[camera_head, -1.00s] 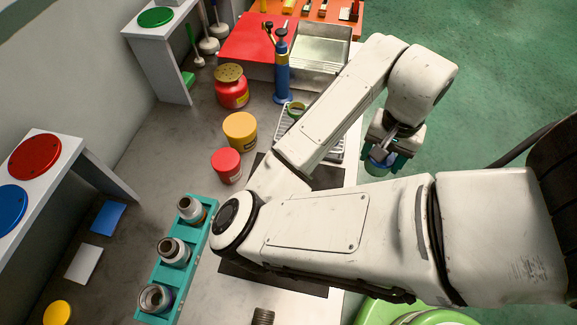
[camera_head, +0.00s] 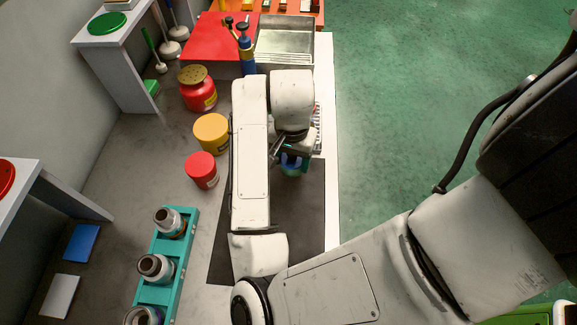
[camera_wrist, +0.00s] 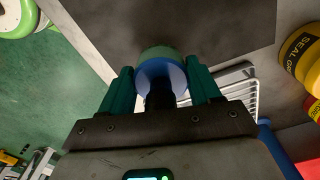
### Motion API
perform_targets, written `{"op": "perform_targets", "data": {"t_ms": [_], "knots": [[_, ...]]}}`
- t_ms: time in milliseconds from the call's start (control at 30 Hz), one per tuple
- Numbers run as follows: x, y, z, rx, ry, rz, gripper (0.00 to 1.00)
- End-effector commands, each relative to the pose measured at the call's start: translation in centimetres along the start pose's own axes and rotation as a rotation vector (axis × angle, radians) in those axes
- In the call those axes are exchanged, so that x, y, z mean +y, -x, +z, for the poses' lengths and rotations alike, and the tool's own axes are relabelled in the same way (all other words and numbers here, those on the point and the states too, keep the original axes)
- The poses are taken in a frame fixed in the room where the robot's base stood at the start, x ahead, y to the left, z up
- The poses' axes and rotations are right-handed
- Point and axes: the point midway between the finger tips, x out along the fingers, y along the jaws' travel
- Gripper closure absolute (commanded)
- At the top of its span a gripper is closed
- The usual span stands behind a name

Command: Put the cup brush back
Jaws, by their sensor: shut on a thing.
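My gripper (camera_head: 292,158) is over the bench, above the far part of the dark mat (camera_head: 299,218). In the wrist view its teal fingers (camera_wrist: 161,76) are shut on the cup brush (camera_wrist: 158,58), a round cup-shaped piece with a blue body, a green end and a dark part between the fingers. In the head view the cup brush (camera_head: 291,170) shows only partly below the gripper. Whether it touches the mat I cannot tell. A wire rack (camera_wrist: 238,88) lies beside the gripper; in the head view my arm hides most of it.
Left of my arm stand a red tub (camera_head: 201,170), a yellow tub (camera_head: 211,133) and a red canister (camera_head: 198,91). A blue pump-like tool (camera_head: 246,55) and a metal tray (camera_head: 285,42) stand behind. A teal rack (camera_head: 157,290) holds pipe pieces. The near mat is clear.

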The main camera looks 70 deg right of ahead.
Motion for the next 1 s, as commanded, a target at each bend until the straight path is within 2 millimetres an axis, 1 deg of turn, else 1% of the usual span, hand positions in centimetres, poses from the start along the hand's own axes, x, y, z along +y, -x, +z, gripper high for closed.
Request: {"op": "perform_targets", "data": {"t_ms": [100, 200, 300, 600, 733, 767, 1000], "knots": [[-0.8, -1.2, 0.3, -0.003, 0.003, 0.001, 0.64], [-0.7, -2.7, 0.3, -0.003, 0.004, 0.003, 0.64], [-0.7, -3.6, 0.3, -0.003, 0.002, 0.001, 0.64], [-0.7, -3.9, 0.2, -0.001, 0.001, 0.000, 0.64], [-0.7, -4.3, 0.2, -0.001, 0.001, 0.000, 0.64], [-0.7, -4.2, 0.2, -0.001, 0.001, 0.000, 0.36], [-0.7, -4.2, 0.2, -0.002, 0.001, 0.000, 0.13]]}}
